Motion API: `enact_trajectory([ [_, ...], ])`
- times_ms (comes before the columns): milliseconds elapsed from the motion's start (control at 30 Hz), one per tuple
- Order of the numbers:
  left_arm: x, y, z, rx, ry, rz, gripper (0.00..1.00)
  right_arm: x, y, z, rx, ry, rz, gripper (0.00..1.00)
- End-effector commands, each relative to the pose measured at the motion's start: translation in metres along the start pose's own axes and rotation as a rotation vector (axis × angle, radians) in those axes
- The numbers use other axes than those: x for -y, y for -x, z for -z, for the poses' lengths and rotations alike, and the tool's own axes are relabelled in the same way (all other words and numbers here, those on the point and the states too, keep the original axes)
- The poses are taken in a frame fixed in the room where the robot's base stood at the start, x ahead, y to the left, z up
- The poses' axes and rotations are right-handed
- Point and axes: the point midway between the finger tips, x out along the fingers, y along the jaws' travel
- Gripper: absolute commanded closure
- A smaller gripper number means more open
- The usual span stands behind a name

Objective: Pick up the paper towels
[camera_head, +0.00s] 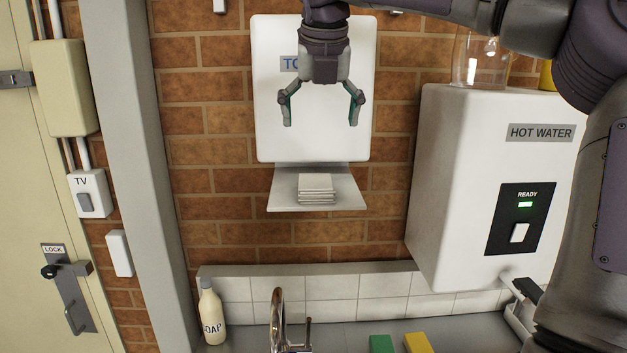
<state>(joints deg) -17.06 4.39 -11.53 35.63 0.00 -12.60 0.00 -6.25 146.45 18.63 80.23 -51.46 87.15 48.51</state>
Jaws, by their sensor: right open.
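The paper towels (316,189) are a small stack of folded white sheets. They lie on the grey tray (348,197) that juts out under the white wall dispenser (270,140). My right gripper (320,122) is open and empty, pointing down in front of the dispenser. In the picture its fingertips are above the stack and apart from it, with one finger on each side of the stack's line. The gripper covers part of the dispenser's label. My left gripper is not in the picture.
A white hot water heater (457,190) with a glass jar (480,60) on top stands at right. Below are a soap bottle (211,313), a tap (277,318), a green sponge (381,344) and a yellow one (417,343). Brick wall flanks the tray.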

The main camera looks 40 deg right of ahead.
Motion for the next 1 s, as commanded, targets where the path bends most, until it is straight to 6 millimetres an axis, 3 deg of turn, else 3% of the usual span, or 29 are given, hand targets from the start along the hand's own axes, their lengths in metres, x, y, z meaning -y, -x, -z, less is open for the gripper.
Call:
enact_trajectory([
  [400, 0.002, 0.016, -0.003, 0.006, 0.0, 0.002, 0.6, 0.001, -0.068, 0.0, -0.002, -0.001, 0.008, 0.02],
  [600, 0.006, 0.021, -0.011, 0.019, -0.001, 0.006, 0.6, 0.0, -0.084, 0.001, -0.002, -0.001, 0.008, 0.02],
  [833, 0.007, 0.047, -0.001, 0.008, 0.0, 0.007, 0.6, -0.007, -0.111, 0.006, -0.008, 0.002, 0.009, 0.02],
  [1000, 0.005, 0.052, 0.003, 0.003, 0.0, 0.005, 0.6, -0.006, -0.131, 0.006, -0.003, 0.0, 0.007, 0.02],
])
